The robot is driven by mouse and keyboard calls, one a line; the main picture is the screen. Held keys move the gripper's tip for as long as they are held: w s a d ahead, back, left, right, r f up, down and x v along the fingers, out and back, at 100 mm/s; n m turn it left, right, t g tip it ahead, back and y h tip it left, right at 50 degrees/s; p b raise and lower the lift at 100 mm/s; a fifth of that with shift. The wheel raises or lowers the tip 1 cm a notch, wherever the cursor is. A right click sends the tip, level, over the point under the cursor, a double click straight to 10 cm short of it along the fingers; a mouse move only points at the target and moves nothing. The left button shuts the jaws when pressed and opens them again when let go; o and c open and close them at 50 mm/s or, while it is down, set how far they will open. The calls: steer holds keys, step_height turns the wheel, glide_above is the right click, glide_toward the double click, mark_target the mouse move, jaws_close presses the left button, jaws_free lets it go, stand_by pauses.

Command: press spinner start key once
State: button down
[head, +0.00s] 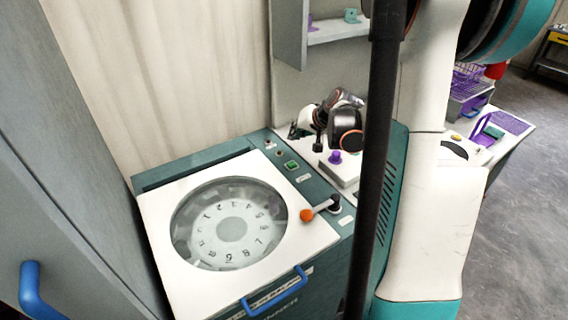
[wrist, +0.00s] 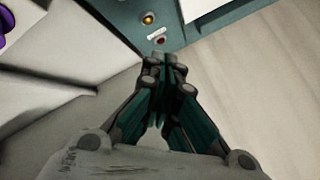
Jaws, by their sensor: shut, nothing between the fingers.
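The spinner (head: 160,215) is a white-topped machine with a round window over a numbered rotor. A teal control strip (head: 315,185) runs along its right side. A green square key (head: 292,165), likely the start key, sits on this strip; I cannot make it out in the wrist view. A small red button (wrist: 160,40) and an amber lamp (wrist: 148,19) show on the strip in the wrist view. My gripper (head: 295,132) is shut and empty, beyond the green key near the strip's far end. In the wrist view its fingertips (wrist: 166,62) point toward the red button.
A blue handle (head: 275,294) is on the spinner's front. A purple knob (head: 335,157) on a white block is right of the strip. A grey cabinet (head: 75,190) stands at left. A black pole partly blocks the head view.

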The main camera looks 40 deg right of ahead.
mark_target(294, 163)
steer(key=shift+f, duration=0.1)
step_height(294, 163, down, 9)
steer(key=b, duration=0.6)
steer(key=shift+b, duration=0.3)
stand_by(1.3)
steer(key=shift+f+b, duration=0.2)
steer(key=shift+b, duration=0.1)
